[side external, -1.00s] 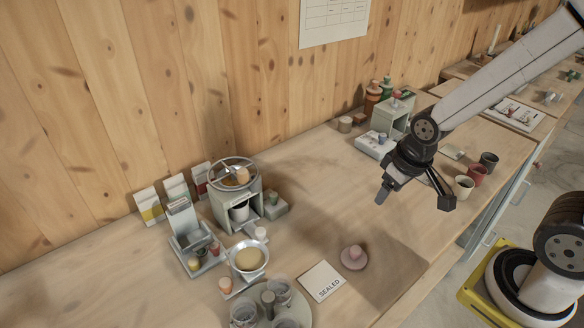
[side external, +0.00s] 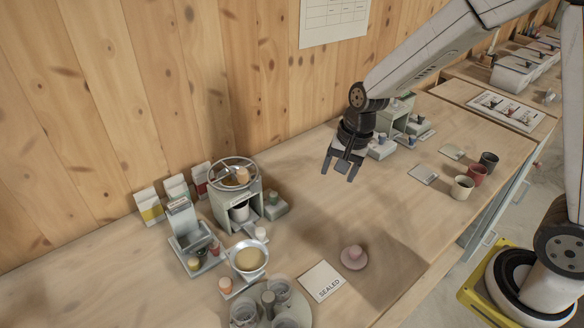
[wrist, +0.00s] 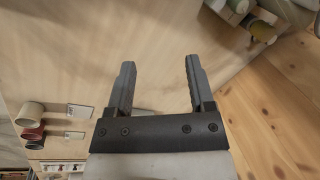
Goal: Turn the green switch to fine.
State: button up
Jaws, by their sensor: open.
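A small green knob (side external: 273,197) stands on a grey-green block just right of the mixer (side external: 236,192), which has a round wheel on top. It looks like the green switch, but its setting and any markings are too small to read. My gripper (side external: 338,174) is open and empty, in the air over the bench, right of the mixer and clear of it. In the wrist view my gripper (wrist: 160,62) has both fingers apart with only bare bench between them. I cannot make out the green knob for certain in the wrist view.
A metal bowl (side external: 247,258), a pink knob on a disc (side external: 354,255) and a SEALED card (side external: 323,282) lie toward the front. Several cups (side external: 463,187) stand at the right. A second station (side external: 400,112) stands behind my arm. The bench middle is clear.

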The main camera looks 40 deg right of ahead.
aim_at(274, 194)
jog(key=w+a+f+m+y, duration=0.2)
jog(key=w+a+m, duration=0.3)
jog(key=w+m, duration=0.5)
jog(key=shift+w+a+f+m+g+y, duration=0.2)
jog(key=shift+w+a+m+g+y, duration=0.1)
jog(key=shift+w+m+y, duration=0.15)
jog(key=shift+f, duration=0.15)
jog(key=shift+x, duration=3.75)
jog(key=shift+c, duration=0.2)
grip_shut()
